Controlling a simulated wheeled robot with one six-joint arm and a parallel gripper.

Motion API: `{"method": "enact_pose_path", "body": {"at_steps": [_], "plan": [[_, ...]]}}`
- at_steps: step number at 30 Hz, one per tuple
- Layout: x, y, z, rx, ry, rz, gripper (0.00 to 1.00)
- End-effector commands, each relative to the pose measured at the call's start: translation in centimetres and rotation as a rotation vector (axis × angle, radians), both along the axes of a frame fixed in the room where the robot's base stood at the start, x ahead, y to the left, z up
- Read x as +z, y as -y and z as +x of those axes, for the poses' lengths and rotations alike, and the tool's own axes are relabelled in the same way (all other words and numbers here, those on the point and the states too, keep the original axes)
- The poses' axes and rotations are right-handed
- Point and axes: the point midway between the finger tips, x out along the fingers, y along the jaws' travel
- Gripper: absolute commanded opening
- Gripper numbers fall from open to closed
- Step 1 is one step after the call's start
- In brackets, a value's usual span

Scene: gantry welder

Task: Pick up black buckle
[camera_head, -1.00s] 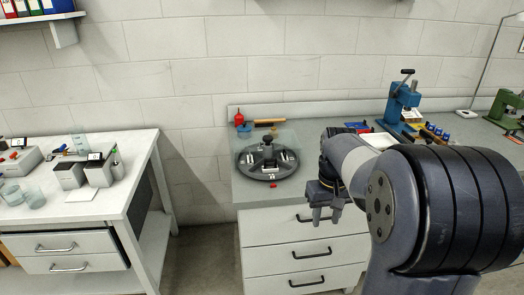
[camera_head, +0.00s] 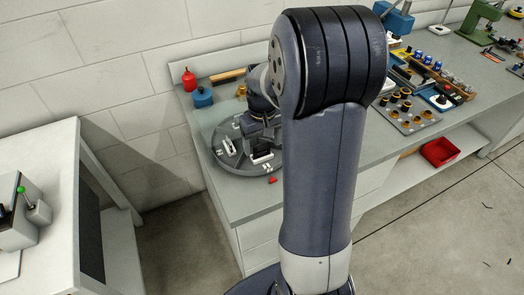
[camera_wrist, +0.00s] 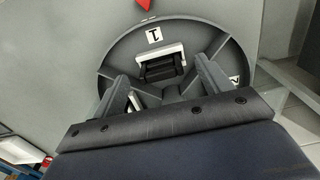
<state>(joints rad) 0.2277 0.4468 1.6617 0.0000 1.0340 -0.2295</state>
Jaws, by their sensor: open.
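A black buckle (camera_wrist: 162,68) sits in a white holder (camera_wrist: 160,53) on a round grey turntable (camera_wrist: 118,48), by a label reading 1. My gripper (camera_wrist: 161,74) is open above the turntable, with one finger to each side of the buckle in the picture. Whether the fingers reach down to its level I cannot tell. In the head view the turntable (camera_head: 232,163) lies on the bench, with my gripper (camera_head: 258,140) over it, partly hidden by my arm. The buckle is not clear there.
A red piece (camera_head: 272,180) lies on the bench by the turntable's front edge. A red bottle (camera_head: 189,79) and a blue object (camera_head: 202,97) stand behind it. Trays of parts (camera_head: 408,112) lie to the right. A white table (camera_head: 50,150) stands left across a gap.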

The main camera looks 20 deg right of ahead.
Motion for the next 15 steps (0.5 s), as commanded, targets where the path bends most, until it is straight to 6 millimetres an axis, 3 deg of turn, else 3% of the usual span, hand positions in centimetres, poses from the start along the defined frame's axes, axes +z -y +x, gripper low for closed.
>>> {"method": "enact_pose_path", "body": {"at_steps": [6,13,15], "plan": [[-2.4,0.0,0.0,0.0,-0.001,0.0,0.74],[-2.6,0.0,0.0,0.0,0.001,0.0,0.74],[-2.6,0.0,0.0,0.0,0.001,0.0,0.69]]}}
